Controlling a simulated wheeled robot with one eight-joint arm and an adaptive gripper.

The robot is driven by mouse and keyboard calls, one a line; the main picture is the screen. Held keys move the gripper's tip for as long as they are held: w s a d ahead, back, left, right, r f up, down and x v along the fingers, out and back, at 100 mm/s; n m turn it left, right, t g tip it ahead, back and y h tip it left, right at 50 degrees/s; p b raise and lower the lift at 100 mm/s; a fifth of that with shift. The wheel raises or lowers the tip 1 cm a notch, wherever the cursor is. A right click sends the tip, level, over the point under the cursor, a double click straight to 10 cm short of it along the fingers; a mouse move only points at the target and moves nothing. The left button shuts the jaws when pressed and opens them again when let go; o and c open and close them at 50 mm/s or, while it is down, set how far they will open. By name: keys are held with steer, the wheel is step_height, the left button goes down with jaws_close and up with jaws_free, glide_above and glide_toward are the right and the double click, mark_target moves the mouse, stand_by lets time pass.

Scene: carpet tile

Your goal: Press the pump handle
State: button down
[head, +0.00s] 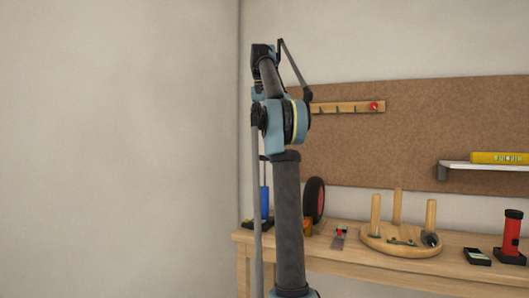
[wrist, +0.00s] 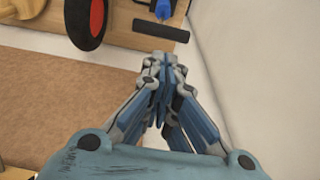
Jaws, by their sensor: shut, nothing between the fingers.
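The pump (head: 264,203) is a blue upright cylinder with a dark base at the left end of the workbench, partly hidden by my arm in the head view. A thin rod rises from its top towards a small dark handle (head: 263,158). In the wrist view, the pump's blue body (wrist: 163,11) is cut off at the top edge. A black bar (wrist: 160,30) lies across it there; I cannot tell if it is the handle or the base. My gripper (wrist: 163,64) is shut and empty, apart from the pump. In the head view I cannot make out the fingers.
A black and red wheel (head: 314,199) stands beside the pump on the workbench (head: 345,254). A round wooden peg stand (head: 377,243) and a red torch (head: 511,232) are further right. A corkboard (head: 420,130) covers the back wall. A plain side wall (head: 120,150) closes the left.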

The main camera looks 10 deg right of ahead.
steer(key=f, duration=0.4)
steer(key=w+f, duration=0.1)
steer(key=f, duration=0.3)
steer(key=d+f, duration=0.1)
steer(key=f, duration=0.3)
steer(key=shift+w+d+f, duration=0.1)
steer(key=shift+w+f, duration=0.15)
steer(key=shift+f, duration=0.1)
step_height(320, 180, down, 12)
steer(key=shift+f, duration=0.2)
steer(key=shift+r, duration=0.1)
stand_by(0.5)
step_height(320, 180, up, 14)
steer(key=s+a, duration=0.1)
steer(key=shift+s+a, duration=0.15)
steer(key=shift+s, duration=0.2)
steer(key=shift+f, duration=0.2)
stand_by(1.1)
